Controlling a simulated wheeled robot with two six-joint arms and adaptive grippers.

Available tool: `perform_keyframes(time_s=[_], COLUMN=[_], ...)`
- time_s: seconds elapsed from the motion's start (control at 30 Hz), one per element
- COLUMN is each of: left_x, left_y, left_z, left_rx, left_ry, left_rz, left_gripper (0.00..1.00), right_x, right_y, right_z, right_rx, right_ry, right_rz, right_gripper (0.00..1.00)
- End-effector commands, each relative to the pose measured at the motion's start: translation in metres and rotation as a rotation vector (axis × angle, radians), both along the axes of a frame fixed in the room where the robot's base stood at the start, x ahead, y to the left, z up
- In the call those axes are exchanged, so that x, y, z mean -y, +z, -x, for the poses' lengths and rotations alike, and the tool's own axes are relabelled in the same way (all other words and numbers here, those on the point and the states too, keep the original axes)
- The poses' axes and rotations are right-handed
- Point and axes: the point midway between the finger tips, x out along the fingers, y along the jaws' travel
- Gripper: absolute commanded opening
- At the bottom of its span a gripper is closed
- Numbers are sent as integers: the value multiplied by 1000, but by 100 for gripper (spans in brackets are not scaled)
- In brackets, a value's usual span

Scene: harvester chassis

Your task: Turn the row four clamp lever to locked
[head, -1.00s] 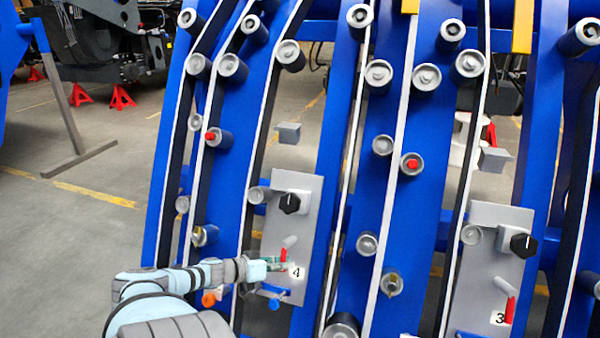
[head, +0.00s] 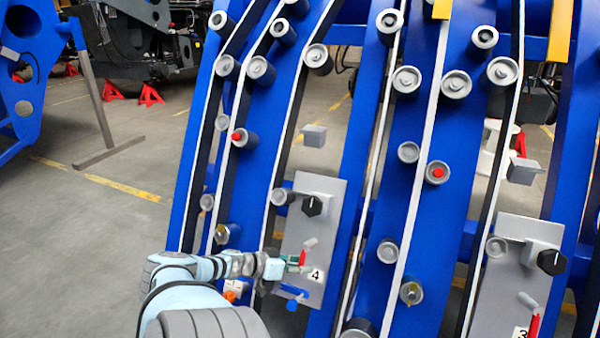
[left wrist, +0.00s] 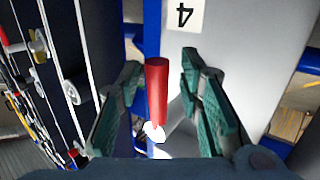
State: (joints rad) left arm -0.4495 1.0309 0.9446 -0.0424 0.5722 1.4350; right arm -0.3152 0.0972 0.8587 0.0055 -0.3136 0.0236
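The row four panel (head: 325,190) is a grey plate with a black knob (head: 312,206), a "4" label and a lever with a red handle (head: 302,258). In the left wrist view the red lever handle (left wrist: 157,92) stands between the fingers, with its whitish base below it. My left gripper (head: 294,262) is at this lever in the head view. Its green-padded fingers (left wrist: 160,100) are open on both sides of the handle, with gaps visible on each side. The "4" label (left wrist: 184,14) shows upside down there. My right gripper is not in view.
A blue handle (head: 293,292) sits just below the lever on the same panel. The row three panel (head: 510,270) with its own knob and red lever stands to the right. Blue frame beams with rollers surround both panels. Open floor (head: 90,240) lies at left.

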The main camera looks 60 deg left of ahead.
Motion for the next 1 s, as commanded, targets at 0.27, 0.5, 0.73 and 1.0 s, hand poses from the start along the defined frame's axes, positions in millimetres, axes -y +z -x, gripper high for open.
perform_keyframes(time_s=[0.27,0.5,0.73,1.0], left_x=[1,2,4,3], left_y=[1,11,28,36], left_z=[0,23,55,66], left_rx=[1,-6,-8,0], left_ry=[-2,-4,-11,-2], left_rz=[1,1,2,1], left_gripper=[35,35,35,35], right_x=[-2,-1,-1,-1], right_y=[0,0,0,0], right_z=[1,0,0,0], right_rx=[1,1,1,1], right_ry=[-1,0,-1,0], right_rz=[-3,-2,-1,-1], right_gripper=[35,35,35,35])
